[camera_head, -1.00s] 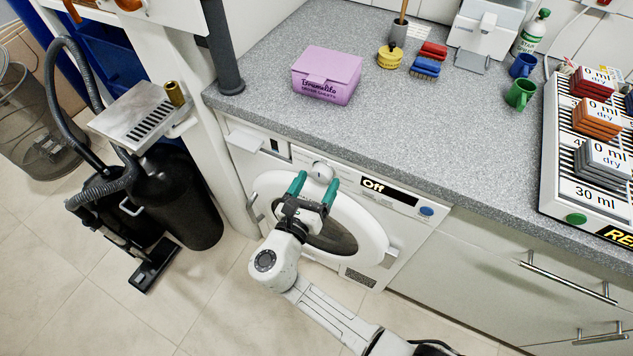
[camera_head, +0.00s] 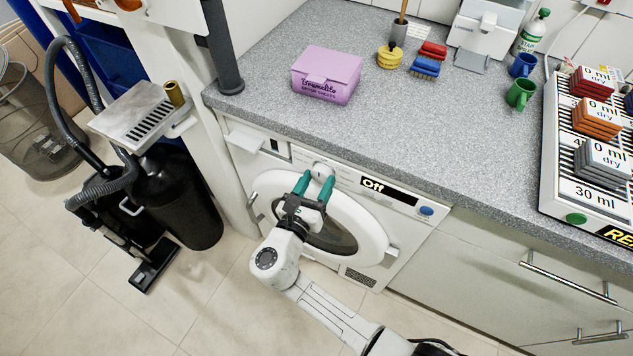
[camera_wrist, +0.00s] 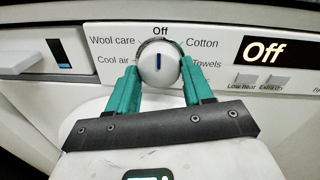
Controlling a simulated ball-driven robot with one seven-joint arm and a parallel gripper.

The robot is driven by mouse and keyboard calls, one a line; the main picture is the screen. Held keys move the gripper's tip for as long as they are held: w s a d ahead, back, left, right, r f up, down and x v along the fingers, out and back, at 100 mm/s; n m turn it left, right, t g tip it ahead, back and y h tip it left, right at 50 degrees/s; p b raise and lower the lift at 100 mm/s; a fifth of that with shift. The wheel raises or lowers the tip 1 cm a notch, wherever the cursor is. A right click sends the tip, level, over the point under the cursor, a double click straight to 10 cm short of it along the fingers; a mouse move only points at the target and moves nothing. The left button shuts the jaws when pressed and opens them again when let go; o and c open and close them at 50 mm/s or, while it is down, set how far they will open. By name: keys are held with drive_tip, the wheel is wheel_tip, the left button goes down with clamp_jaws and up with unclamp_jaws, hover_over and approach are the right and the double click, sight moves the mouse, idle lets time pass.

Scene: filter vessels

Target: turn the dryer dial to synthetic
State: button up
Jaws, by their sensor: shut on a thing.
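The dryer (camera_head: 378,222) is white with a round door and stands under the counter. Its dial (camera_wrist: 159,64) is a white round knob with a dark blue mark that stands upright, towards the label Off. In the head view the dial (camera_head: 321,171) shows just beyond my fingertips. My gripper (camera_head: 315,185) has green fingers, shut on the dial from its left and right sides, as the wrist view shows too (camera_wrist: 160,70). The labels Wool care, Cool air, Cotton and Towels are readable around the dial. No synthetic label is visible; the lower dial surround is hidden. The display (camera_wrist: 269,51) reads Off.
Low heat and Extra dry buttons (camera_wrist: 258,80) lie right of the dial. A blue button (camera_head: 427,211) is at the panel's right end. The counter edge overhangs the panel. A black vacuum cleaner (camera_head: 180,195) stands on the floor to the left.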

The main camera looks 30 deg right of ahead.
drive_tip(key=shift+f+m, duration=0.1)
drive_tip(key=shift+m, duration=0.2)
drive_tip(key=m+b, duration=0.2)
drive_tip(key=shift+f+m+b, duration=0.1)
drive_tip(key=shift+m+b, duration=0.2)
drive_tip(key=m+b, duration=0.3)
drive_tip(key=m, duration=0.1)
drive_tip(key=shift+w+f+m+b, duration=0.1)
drive_tip(key=shift+m+b, duration=0.2)
drive_tip(key=shift+b, duration=0.05)
drive_tip(key=m+b, duration=0.4)
drive_tip(key=shift+a+m+h, duration=0.1)
drive_tip(key=shift+m+h, duration=0.3)
drive_tip(key=m+b, duration=0.3)
drive_tip(key=shift+w+m+b, duration=0.1)
drive_tip(key=shift+m+b, duration=0.25)
drive_tip(key=shift+m, duration=0.05)
drive_tip(key=m+b, duration=0.3)
drive_tip(key=m+g+b, duration=0.1)
drive_tip(key=m+b, duration=0.2)
drive_tip(key=shift+m+h+b, duration=0.3)
drive_tip(key=shift+m, duration=0.1)
drive_tip(key=m+b, duration=0.4)
drive_tip(key=m, duration=0.1)
drive_tip(key=shift+r+g, duration=0.2)
drive_tip(key=shift+g, duration=0.1)
drive_tip(key=shift+r+b, duration=0.1)
drive_tip(key=shift+b, duration=0.25)
drive_tip(key=o, duration=1)
